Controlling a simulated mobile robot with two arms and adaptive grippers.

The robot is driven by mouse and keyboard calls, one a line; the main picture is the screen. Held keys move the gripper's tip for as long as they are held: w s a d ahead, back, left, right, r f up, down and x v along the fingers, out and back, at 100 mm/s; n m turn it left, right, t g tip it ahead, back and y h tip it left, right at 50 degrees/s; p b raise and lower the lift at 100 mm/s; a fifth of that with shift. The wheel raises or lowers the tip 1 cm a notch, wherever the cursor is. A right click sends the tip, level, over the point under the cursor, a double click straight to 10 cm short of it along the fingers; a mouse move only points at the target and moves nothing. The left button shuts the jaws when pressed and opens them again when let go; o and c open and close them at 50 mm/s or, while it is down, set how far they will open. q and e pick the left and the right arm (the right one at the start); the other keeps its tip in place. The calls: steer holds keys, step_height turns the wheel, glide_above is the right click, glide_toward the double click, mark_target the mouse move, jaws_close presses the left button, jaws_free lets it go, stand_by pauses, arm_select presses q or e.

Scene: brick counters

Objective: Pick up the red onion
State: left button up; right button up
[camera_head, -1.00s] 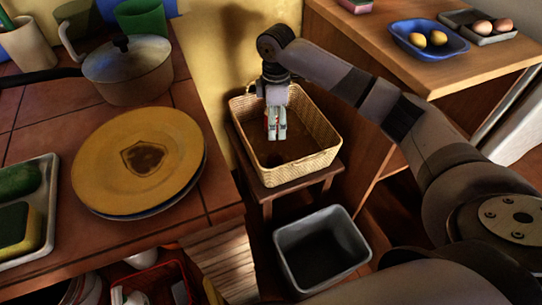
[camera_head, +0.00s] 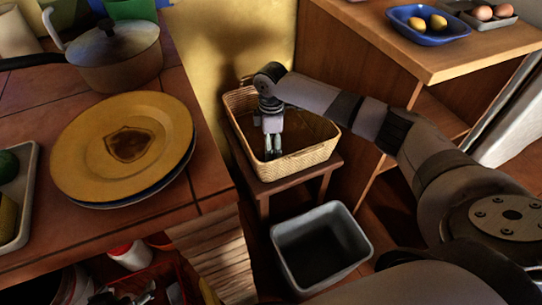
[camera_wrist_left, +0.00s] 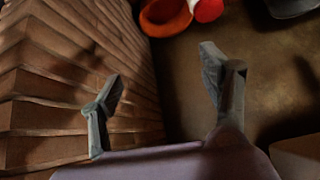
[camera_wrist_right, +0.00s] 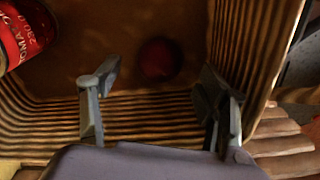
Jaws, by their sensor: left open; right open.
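The red onion (camera_wrist_right: 158,58) is a dark red round thing in shadow on the floor of the wicker basket (camera_head: 302,162), seen in the right wrist view between and beyond the fingertips. The basket hides it in the head view. My right gripper (camera_head: 273,150) points down inside the basket. In the right wrist view the right gripper (camera_wrist_right: 160,82) is open, with nothing between its fingers, above the onion and apart from it. My left gripper (camera_wrist_left: 163,75) is open and empty in the left wrist view, beside wooden slats; I cannot make it out in the head view.
A red labelled can (camera_wrist_right: 22,38) lies in the basket near the onion. The basket stands on a small wooden stool (camera_head: 300,184). A grey bin (camera_head: 320,250) is below. The tiled counter (camera_head: 215,175) with a yellow plate (camera_head: 85,165) is at left.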

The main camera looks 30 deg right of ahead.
step_height(320, 180, down, 3)
steer(key=shift+f+b, duration=0.15)
steer(key=shift+b, duration=0.45)
steer(key=shift+f, duration=0.2)
arm_select(q)
steer(key=w+d+r+t+h, duration=0.1)
steer(key=w+d+r+t, duration=0.1)
steer(key=w+r+t, duration=0.2)
steer(key=shift+w+r, duration=0.35)
steer(key=shift+w, duration=0.55)
steer(key=shift+d, duration=0.1)
arm_select(e)
steer(key=shift+c, duration=0.3)
steer(key=c, duration=1.2)
